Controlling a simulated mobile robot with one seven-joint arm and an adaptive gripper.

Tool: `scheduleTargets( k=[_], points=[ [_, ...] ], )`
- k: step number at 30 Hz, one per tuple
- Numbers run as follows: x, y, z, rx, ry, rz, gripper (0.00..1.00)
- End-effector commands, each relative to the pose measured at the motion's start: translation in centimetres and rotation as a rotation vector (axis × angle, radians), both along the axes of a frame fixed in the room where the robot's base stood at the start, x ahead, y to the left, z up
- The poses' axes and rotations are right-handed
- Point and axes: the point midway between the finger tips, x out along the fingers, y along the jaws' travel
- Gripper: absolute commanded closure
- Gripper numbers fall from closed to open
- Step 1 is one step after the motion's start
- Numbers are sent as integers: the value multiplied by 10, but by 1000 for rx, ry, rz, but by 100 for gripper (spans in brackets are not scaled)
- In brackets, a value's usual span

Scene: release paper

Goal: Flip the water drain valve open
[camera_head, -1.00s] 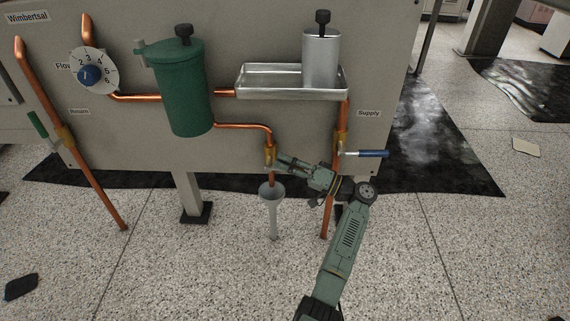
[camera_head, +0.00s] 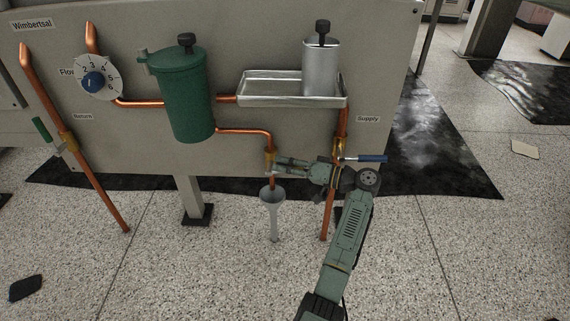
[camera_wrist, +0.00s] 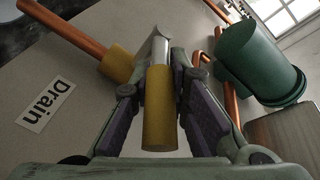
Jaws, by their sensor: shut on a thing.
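The drain valve (camera_head: 270,158) is a brass body on the copper pipe that runs down from the green canister, above a grey funnel (camera_head: 272,195). In the wrist view, the valve body (camera_wrist: 118,63) carries a silver lever (camera_wrist: 158,47) with a yellow handle (camera_wrist: 158,112). A "Drain" label (camera_wrist: 46,103) is beside it. My gripper (camera_head: 278,165) reaches the valve from the right. In the wrist view, its purple-padded fingers (camera_wrist: 160,84) are on both sides of the yellow handle and shut on it. The handle is hidden by my gripper in the head view.
The green canister (camera_head: 186,95) is up and left of the valve; it also shows in the wrist view (camera_wrist: 262,65). The blue-handled supply valve (camera_head: 362,158) and its copper pipe (camera_head: 328,210) are close to my wrist. A metal tray (camera_head: 285,88) juts out above.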

Motion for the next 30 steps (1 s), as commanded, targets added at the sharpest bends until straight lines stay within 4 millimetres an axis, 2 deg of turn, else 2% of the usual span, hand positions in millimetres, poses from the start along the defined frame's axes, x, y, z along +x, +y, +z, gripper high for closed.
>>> scheduleTargets(
  k=[7, 8, 14, 30],
  points=[
    [0, 0, 0, -1, -1, 1, 100],
    [0, 0, 0, -1, -1, 1, 83],
    [0, 0, 0, 1, 0, 1, 70],
    [0, 0, -2, 12, 1, 0, 70]
  ],
)
